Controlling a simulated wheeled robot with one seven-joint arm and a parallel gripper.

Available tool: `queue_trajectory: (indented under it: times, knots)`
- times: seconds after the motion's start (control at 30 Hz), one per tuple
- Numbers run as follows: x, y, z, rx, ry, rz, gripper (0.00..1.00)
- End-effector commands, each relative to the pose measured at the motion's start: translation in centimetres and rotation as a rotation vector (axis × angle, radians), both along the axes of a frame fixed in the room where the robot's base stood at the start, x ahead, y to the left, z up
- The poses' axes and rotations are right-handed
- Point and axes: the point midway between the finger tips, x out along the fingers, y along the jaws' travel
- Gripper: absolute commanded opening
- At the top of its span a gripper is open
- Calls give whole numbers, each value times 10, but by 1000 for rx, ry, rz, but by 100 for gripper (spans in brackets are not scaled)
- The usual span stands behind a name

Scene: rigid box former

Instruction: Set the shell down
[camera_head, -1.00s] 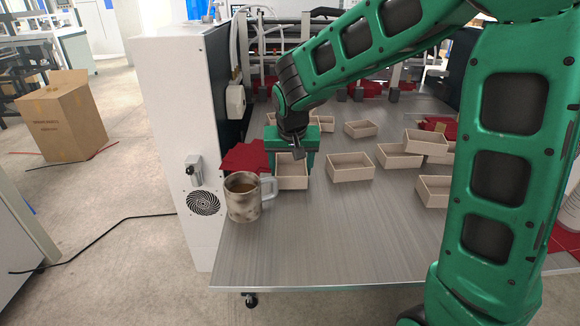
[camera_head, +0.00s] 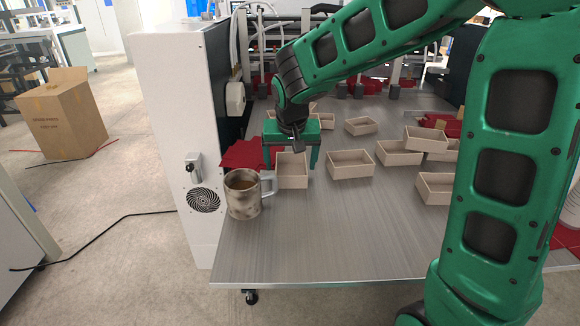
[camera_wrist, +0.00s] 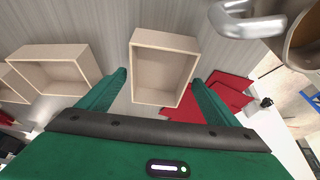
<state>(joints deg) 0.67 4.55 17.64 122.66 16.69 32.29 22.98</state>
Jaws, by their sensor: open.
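The shell, an open light-wood box (camera_head: 293,172), stands on the metal table (camera_head: 330,240) just right of the mug. It also shows in the wrist view (camera_wrist: 162,68), open side toward the camera, between and ahead of my fingertips. My gripper (camera_head: 291,165) is above and behind this box with its fingers spread. In the wrist view both green fingers (camera_wrist: 158,80) are apart, one on each side of the box's near end, with gaps visible. The gripper is empty.
A stained mug (camera_head: 243,194) stands close to the left of the box, handle toward it. Red sheets (camera_head: 243,154) lie behind the mug. Several similar boxes, one nearby (camera_head: 350,164), stand to the right. The table's front is clear.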

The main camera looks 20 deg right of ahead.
Motion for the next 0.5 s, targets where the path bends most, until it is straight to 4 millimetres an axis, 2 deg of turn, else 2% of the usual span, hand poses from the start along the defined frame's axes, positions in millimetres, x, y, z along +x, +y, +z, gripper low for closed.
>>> queue_trajectory:
  times: [0.3, 0.5]
  knots:
    - [-24, 7, 62, -1, -5, -2, 85]
    - [-36, 11, 92, -1, -4, -3, 85]
